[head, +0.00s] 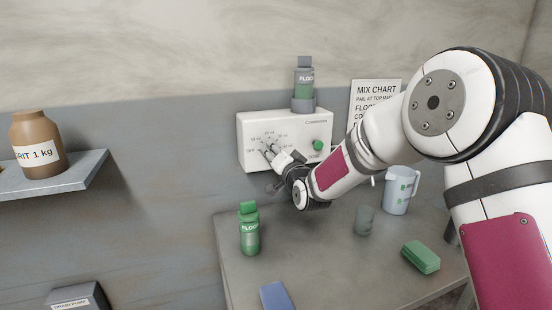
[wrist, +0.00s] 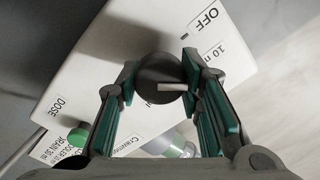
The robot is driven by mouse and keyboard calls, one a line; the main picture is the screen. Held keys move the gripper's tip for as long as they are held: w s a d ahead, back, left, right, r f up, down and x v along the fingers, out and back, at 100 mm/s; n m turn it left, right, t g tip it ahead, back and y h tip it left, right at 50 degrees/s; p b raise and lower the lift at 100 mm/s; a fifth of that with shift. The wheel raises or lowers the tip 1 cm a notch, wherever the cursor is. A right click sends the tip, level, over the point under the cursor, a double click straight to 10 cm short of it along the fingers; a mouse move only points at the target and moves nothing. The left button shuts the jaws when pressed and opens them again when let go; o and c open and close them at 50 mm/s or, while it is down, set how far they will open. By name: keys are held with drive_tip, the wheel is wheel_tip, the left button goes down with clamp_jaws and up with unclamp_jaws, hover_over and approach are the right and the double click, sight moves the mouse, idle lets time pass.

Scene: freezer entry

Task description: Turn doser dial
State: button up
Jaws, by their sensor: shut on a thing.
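The doser is a white wall box (head: 285,125) with a scale of ml marks around its dial. The dial (wrist: 160,75) is a dark round knob with a white pointer line, seen in the wrist view. My gripper (head: 270,158) is at the lower left of the box front and mostly hides the dial in the head view. In the wrist view my gripper (wrist: 160,88) has its teal-padded fingers on both sides of the knob, shut on it. The pointer line lies toward the right finger, on the side of the "OFF" and "10 ml" labels; its exact mark is unclear.
A green button (head: 318,145) sits right of the dial. A green bottle (head: 303,82) stands upside down on the box.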

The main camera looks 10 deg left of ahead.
drive_tip(key=m+b, duration=0.1)
drive_tip(key=m, duration=0.1)
drive_tip(key=m+b, duration=0.1)
drive_tip(key=m, duration=0.1)
drive_tip(key=shift+w+d+f+m+b, duration=0.1)
drive_tip(key=shift+f+m+b, duration=0.05)
drive_tip(key=shift+m+b, duration=1.1)
drive_tip(key=shift+m, duration=1.35)
drive_tip(key=o, duration=1.2)
drive_tip(key=shift+c, duration=0.2)
drive_tip(key=v, duration=1.2)
